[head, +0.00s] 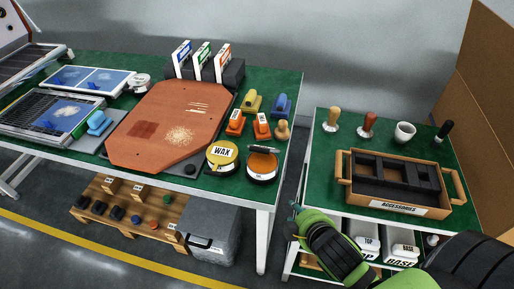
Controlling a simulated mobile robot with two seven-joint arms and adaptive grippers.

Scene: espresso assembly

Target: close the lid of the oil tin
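A round tin with a brown-orange inside (262,166) stands near the front right edge of the left green table, and I take it for the oil tin. My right gripper (295,222) is below and right of the oil tin, by the gap between the tables, apart from the tin. Its fingers are too small and dark to judge. My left gripper is out of view.
Orange sanding blocks (235,123) and a wooden knob (282,130) stand behind the tins. A brown board (165,130) lies to the left. The right table carries an accessories tray (397,209), tampers (368,125) and a white cup (404,132).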

